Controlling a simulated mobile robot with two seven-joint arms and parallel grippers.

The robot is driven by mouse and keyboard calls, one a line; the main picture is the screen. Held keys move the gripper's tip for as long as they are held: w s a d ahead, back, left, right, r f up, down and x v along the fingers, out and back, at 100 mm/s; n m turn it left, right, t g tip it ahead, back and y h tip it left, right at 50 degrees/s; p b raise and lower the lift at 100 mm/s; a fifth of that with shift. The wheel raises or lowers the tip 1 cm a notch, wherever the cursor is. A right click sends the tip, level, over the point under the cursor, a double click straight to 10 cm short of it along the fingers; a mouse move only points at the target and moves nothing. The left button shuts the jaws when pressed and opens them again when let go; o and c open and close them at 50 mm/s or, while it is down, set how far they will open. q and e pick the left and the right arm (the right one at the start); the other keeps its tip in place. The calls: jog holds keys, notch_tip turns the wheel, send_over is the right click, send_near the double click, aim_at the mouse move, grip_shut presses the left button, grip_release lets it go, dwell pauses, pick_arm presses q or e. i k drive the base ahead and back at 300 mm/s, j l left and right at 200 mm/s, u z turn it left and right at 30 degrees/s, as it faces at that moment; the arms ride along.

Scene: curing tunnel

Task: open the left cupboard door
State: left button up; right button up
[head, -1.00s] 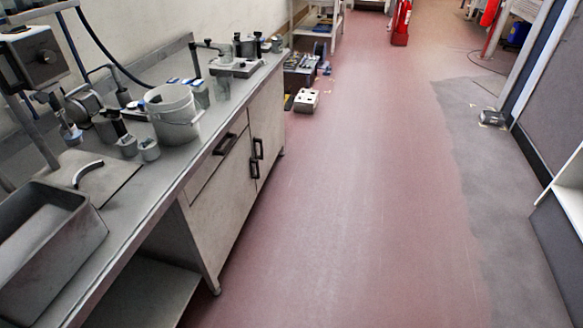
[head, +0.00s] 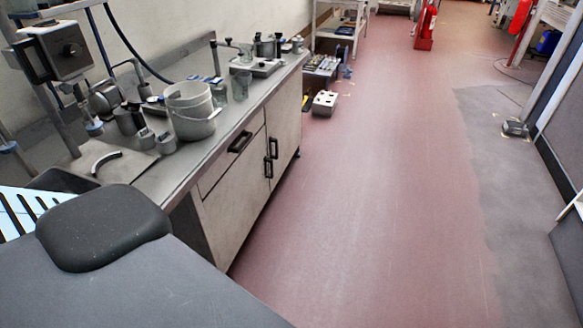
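The bench cupboard stands at the left of the head view. Its left door (head: 232,203) is a pale worn panel below a drawer (head: 236,160), and it looks shut. The left door's black handle (head: 267,168) is near its right edge, close to the right door's black handle (head: 274,147). The right door (head: 287,122) also looks shut. Neither gripper is in view, so I cannot see whether either is open or shut. No gripper is seen at the handles.
The worktop carries a white bucket (head: 190,112), several small pots and a black curved handle (head: 105,162). The red floor (head: 370,220) before the cupboard is clear. The lower left is blocked close to the camera.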

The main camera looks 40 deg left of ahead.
aim_at(234, 203)
jog(key=i, duration=4.75)
jog(key=u, duration=4)
jog(key=i+l+u, duration=0.1)
jog(key=i, duration=0.25)
jog(key=l, duration=0.1)
